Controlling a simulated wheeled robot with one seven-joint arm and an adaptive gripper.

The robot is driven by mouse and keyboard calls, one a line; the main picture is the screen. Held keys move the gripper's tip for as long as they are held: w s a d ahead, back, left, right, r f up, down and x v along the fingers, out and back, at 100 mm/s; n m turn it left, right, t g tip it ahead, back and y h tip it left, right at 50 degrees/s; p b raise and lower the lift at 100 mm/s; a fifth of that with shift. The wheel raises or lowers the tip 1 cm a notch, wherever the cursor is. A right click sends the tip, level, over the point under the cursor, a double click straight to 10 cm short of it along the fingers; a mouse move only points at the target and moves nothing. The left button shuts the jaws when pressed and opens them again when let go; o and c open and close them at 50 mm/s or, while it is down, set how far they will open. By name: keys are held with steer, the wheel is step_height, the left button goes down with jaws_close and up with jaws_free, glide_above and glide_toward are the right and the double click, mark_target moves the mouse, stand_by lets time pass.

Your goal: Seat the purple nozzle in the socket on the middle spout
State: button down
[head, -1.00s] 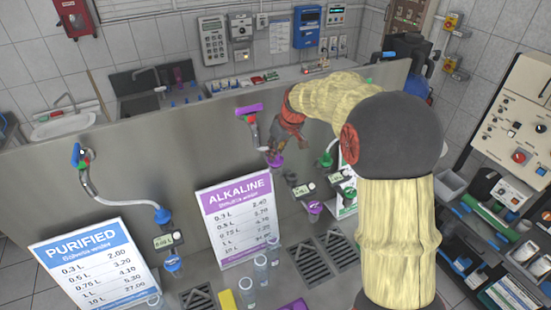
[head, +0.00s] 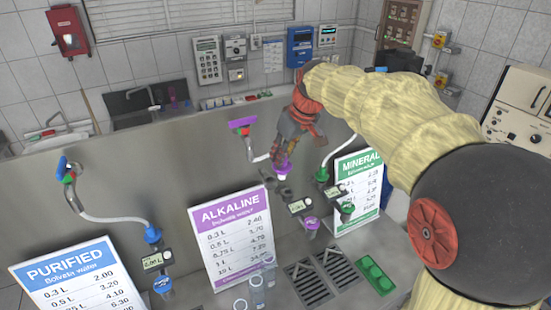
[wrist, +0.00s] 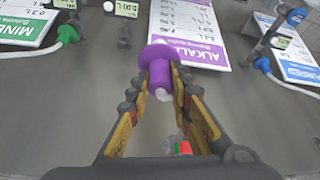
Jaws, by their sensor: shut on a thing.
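My gripper (head: 288,152) is shut on the purple nozzle (head: 284,167), in front of the steel panel. In the wrist view, the fingers (wrist: 162,88) grip the nozzle's purple body (wrist: 159,70), with its wide flange beyond the fingertips and a pale hose end between them. The middle spout (head: 288,190) has a dark bracket, a small display and a purple lower outlet (head: 312,223). Its dark socket part (wrist: 123,36) shows left of the nozzle in the wrist view, apart from it. In the head view, the nozzle is just above the bracket; exact alignment cannot be told.
The blue nozzle (head: 152,235) is on the left spout, the green nozzle (head: 322,175) at the right spout. A purple ALKALINE sign (head: 232,240) and green MINERAL sign (head: 358,190) stand nearby. Clear bottles (head: 257,290) stand below. Pale hoses cross the panel.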

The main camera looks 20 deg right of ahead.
steer(key=s+r+p, duration=0.2)
steer(key=s+r, duration=0.2)
steer(key=r, duration=0.2)
steer(key=shift+d+r, duration=0.2)
steer(key=shift+d, duration=0.05)
stand_by(0.6)
steer(key=shift+w, duration=0.1)
steer(key=w+d+p, duration=0.3)
steer(key=w+p, duration=0.2)
steer(key=w, duration=0.3)
steer(key=w+d+p, duration=0.3)
steer(key=w+p, duration=0.2)
steer(key=w, duration=0.4)
steer(key=shift+w+d, duration=0.15)
steer(key=shift+d, duration=0.05)
stand_by(1.4)
steer(key=shift+f, duration=0.15)
